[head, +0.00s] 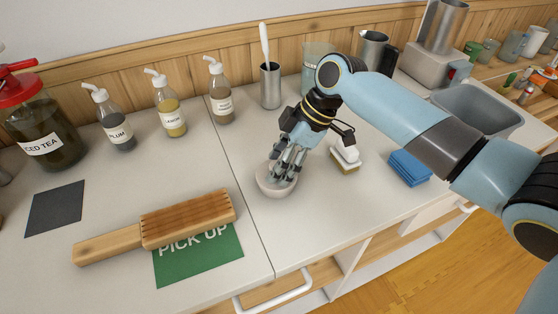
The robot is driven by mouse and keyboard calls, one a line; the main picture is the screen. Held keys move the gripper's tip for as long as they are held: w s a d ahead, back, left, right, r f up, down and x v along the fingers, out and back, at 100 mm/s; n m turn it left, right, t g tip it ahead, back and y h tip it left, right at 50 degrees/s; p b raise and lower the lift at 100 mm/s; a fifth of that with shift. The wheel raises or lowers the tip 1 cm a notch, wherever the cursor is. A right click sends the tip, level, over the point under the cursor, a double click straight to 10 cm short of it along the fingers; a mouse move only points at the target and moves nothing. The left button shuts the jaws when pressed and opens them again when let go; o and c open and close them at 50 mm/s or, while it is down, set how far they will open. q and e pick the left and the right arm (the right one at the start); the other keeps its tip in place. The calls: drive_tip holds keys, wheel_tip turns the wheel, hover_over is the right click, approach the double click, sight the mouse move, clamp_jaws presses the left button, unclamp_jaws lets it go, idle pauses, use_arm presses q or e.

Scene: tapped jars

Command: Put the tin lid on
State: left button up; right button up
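My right gripper (284,168) points down into a small pale bowl (273,190) on the counter. Its fingertips are at or inside the bowl's rim. The fingers overlap in this view, so I cannot tell whether they are open, shut or holding anything. I cannot make out a tin or a loose tin lid; the gripper hides part of the bowl's inside. My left gripper is out of view.
A wooden slatted block (188,220) with a handle lies partly over a green "PICK UP" mat (200,262). A brush (345,158) and blue sponge (410,168) lie right.

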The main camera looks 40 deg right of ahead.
drive_tip(key=v, duration=1.2)
drive_tip(key=shift+d, duration=0.1)
idle(0.9)
